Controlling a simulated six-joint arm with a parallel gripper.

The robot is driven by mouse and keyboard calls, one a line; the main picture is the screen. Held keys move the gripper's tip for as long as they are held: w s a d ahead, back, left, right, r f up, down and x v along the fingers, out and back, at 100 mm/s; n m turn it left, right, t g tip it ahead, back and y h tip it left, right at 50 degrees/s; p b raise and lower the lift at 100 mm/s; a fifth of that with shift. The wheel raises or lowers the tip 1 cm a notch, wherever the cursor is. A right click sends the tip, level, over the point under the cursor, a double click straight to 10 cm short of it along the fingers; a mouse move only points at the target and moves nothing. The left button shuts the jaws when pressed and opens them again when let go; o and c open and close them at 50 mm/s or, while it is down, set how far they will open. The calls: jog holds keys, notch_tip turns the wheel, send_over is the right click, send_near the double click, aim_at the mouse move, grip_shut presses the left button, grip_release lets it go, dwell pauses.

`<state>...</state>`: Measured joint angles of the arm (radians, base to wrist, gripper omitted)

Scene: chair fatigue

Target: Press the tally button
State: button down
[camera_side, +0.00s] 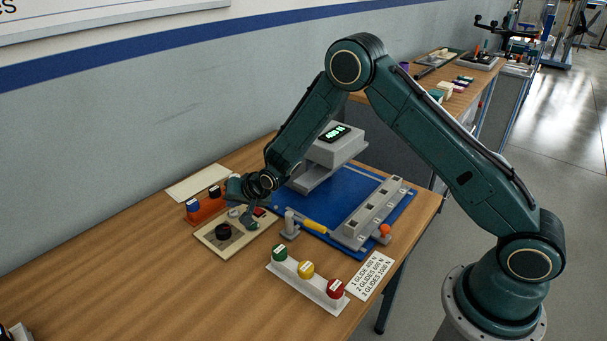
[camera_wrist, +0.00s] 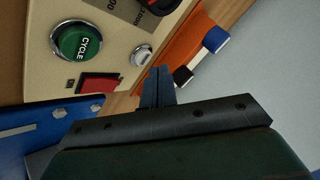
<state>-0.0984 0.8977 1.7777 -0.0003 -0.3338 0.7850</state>
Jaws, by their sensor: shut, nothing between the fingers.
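The beige control panel (camera_side: 240,248) lies on the bench and fills the upper left of the wrist view (camera_wrist: 100,20). It carries a small pale round button (camera_wrist: 141,55) in a metal ring; I cannot read a tally label on it. A green button marked CYCLE (camera_wrist: 80,43) and a red rocker switch (camera_wrist: 100,86) sit nearby. My gripper (camera_wrist: 158,73) is shut and empty. Its fingertips appear just beside the small pale button in the wrist view; contact cannot be told. In the side view my gripper (camera_side: 240,208) is low over the panel's back edge.
An orange block (camera_side: 206,211) with blue and black caps stands behind the panel. A black knob (camera_side: 223,231) rises from the panel. A blue plate (camera_side: 345,187) with a grey fixture and display lies to the right. A white rack (camera_side: 310,288) with green, yellow and red knobs stands in front.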

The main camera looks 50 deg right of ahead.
jog(key=shift+f, duration=0.85)
dwell(1.6)
jog(key=shift+r, duration=0.8)
jog(key=shift+r, duration=0.15)
jog(key=shift+r, duration=2.4)
jog(key=shift+r, duration=0.1)
